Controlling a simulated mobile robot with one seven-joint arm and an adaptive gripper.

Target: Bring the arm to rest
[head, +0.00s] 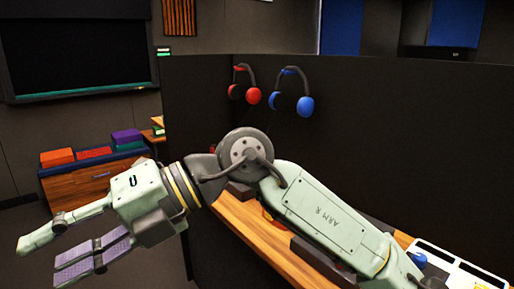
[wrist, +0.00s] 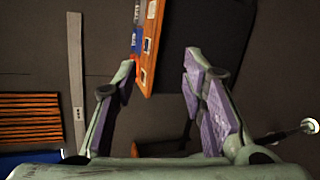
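My arm reaches across the head view from the lower right to the left. Its end, my gripper (head: 62,244), is at the lower left, out past the left end of the wooden desk (head: 262,241). In the wrist view my gripper (wrist: 158,85) has its two fingers with purple pads wide apart. Nothing is between the pads, so it is open and empty. My arm hides part of the desk and of the dark partition.
A dark partition (head: 400,130) stands behind the desk, with red headphones (head: 240,91) and blue headphones (head: 304,104) hanging on it. A white panel (head: 460,272) lies at the lower right. A wooden cabinet (head: 75,191) with colored boxes stands at the left.

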